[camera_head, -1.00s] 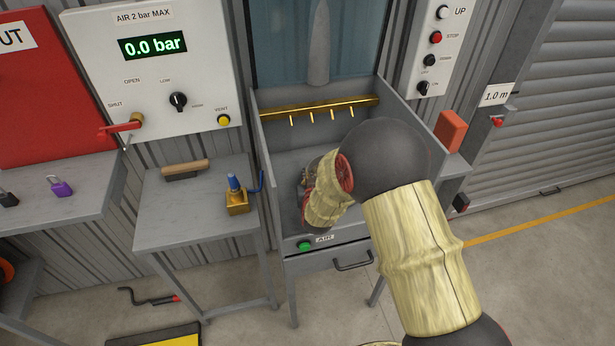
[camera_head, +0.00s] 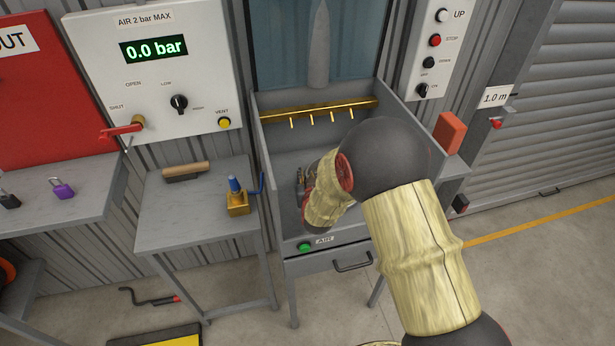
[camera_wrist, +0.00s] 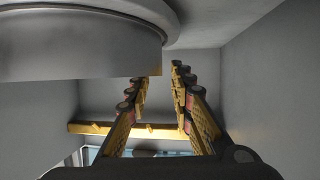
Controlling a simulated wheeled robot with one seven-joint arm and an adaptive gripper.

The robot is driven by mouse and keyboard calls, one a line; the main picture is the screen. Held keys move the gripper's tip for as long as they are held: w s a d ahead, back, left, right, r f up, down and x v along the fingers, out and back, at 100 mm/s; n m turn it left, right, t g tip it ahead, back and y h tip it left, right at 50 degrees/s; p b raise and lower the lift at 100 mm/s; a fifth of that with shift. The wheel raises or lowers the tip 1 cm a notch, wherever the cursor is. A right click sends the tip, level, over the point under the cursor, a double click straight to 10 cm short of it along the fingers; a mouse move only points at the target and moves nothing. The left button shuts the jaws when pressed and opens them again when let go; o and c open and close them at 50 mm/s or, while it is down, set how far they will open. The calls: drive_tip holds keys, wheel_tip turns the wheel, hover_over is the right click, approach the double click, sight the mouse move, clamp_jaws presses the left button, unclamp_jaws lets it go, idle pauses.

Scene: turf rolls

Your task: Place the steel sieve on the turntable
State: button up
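My gripper (camera_wrist: 164,72) reaches into the grey wash booth (camera_head: 283,160); its two yellow-and-black fingers stand apart with nothing between them. In the head view my wrist hides most of it. The wrist view seems upside down, with the booth floor at the top. There, a grey round drum, which looks like the steel sieve (camera_wrist: 80,52), is beside the fingers at upper left. It appears to sit against a wider grey disc, likely the turntable (camera_wrist: 171,14). In the head view both are hidden behind my arm.
A brass nozzle bar (camera_head: 320,110) crosses the booth's back wall. Booth walls stand close on both sides. A side table (camera_head: 175,217) to the left holds a wooden-handled tool (camera_head: 186,170) and a brass block with a blue top (camera_head: 237,203).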

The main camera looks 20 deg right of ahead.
drive_tip(key=s+a+r+n+g+y+p, duration=0.1)
drive_tip(key=s+a+r+g+y+p, duration=0.15)
drive_tip(key=s+r, duration=1.55)
drive_tip(key=s+d+r+g, duration=0.1)
drive_tip(key=s+r+g, duration=0.1)
drive_tip(key=s, duration=0.9)
drive_tip(key=s+d+r+g+b, duration=0.1)
drive_tip(key=s+r+g, duration=0.2)
drive_tip(key=s, duration=0.9)
wheel_tip(320, 180, up, 3)
drive_tip(key=shift+d+f+n, duration=0.2)
drive_tip(key=shift+d+n, duration=0.05)
drive_tip(key=shift+n, duration=0.05)
drive_tip(key=shift+w+h, duration=0.1)
drive_tip(key=shift+h, duration=0.15)
